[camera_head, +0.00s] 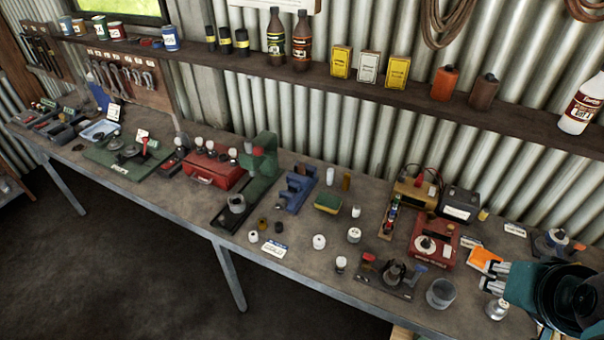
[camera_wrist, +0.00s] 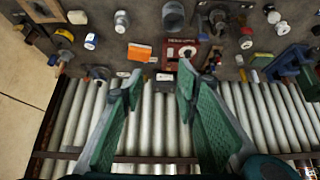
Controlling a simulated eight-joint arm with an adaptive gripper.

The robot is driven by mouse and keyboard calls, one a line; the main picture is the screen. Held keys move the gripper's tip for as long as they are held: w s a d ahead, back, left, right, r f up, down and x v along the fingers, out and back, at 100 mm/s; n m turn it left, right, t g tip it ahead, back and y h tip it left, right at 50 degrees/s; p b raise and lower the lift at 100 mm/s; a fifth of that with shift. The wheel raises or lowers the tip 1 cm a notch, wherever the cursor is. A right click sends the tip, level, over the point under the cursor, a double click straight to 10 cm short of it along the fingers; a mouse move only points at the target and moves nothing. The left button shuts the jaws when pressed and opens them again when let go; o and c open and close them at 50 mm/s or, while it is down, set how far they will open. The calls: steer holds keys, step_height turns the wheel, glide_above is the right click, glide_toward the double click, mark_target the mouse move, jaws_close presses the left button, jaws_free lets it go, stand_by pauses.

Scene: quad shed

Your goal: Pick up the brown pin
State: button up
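A small brown pin (camera_head: 347,181) stands upright on the workbench in the head view, behind the yellow-green sponge and next to a white pin (camera_head: 330,176). I cannot make the brown pin out for certain in the wrist view. My gripper (camera_head: 495,275) is at the right end of the bench in the head view, well to the right of the pin. In the wrist view my gripper (camera_wrist: 158,86) has its two green-padded fingers apart with nothing held between them.
The sponge (camera_head: 328,203) and a blue block stand (camera_head: 294,188) are near the pin. A green press (camera_head: 262,165), a red box (camera_head: 433,237) and a battery (camera_head: 459,205) stand on the crowded bench. A shelf (camera_head: 320,78) with bottles runs along the corrugated wall above.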

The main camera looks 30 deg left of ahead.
steer(key=shift+o, duration=0.5)
steer(key=w+a+r+g, duration=0.1)
steer(key=w+a+r, duration=0.1)
steer(key=w+a, duration=0.4)
steer(key=w+a+r, duration=0.3)
steer(key=w+a, duration=0.2)
steer(key=w, duration=0.4)
steer(key=m+h+b, duration=0.1)
steer(key=m, duration=0.1)
glide_above(302, 164)
steer(key=s+a, duration=0.1)
steer(key=s, duration=0.3)
step_height(302, 164, down, 20)
steer(key=shift+r, duration=0.1)
steer(key=shift+x, duration=1.35)
